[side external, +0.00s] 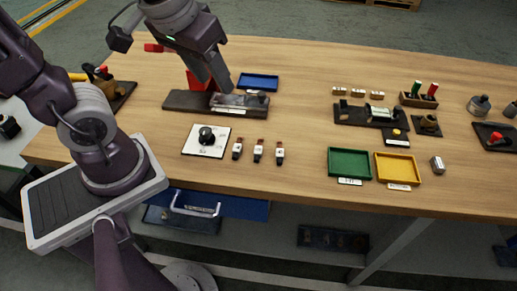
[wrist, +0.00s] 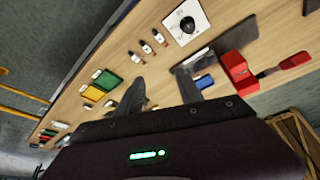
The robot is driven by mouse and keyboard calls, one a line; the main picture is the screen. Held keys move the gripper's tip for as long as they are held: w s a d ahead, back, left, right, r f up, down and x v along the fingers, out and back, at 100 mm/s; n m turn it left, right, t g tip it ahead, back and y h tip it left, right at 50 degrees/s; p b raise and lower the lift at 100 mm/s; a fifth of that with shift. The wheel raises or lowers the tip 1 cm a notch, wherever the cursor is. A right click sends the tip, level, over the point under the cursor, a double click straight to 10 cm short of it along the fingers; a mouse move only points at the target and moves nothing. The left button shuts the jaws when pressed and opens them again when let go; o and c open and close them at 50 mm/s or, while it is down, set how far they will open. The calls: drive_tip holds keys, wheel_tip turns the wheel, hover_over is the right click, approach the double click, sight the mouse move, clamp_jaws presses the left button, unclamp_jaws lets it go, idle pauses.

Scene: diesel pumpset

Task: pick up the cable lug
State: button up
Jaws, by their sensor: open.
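Three small dark pieces with white and reddish-brown parts stand in a row on the table; I take these to be the cable lugs. In the side external view they are the left one (side external: 237,149), the middle one (side external: 258,151) and the right one (side external: 279,153). They also show in the wrist view as small pieces (wrist: 147,47). My gripper (side external: 226,86) is behind and left of them, above a dark base plate (side external: 182,101). In the wrist view my gripper (wrist: 160,91) has its fingers apart with nothing between them.
A white plate with a black knob (side external: 206,140) lies left of the row. A green tray (side external: 349,163) and yellow tray (side external: 397,168) are right of it. A blue tray (side external: 258,82) and a red tool (wrist: 235,68) are near my gripper. Table between row and trays is clear.

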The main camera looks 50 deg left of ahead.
drive_tip(key=w+f+n+g, duration=0.2)
drive_tip(key=w+f+n, duration=0.1)
drive_tip(key=w+f, duration=0.4)
drive_tip(key=n, duration=0.2)
approach(259, 148)
drive_tip(key=shift+a+f+g, duration=0.15)
drive_tip(key=shift+f+g, duration=0.25)
drive_tip(key=shift+f, duration=0.15)
drive_tip(key=f, duration=0.2)
drive_tip(key=w+f, duration=0.1)
drive_tip(key=f, duration=0.4)
drive_tip(key=shift+w+a, duration=0.25)
drive_tip(key=shift+a, duration=0.1)
clamp_jaws()
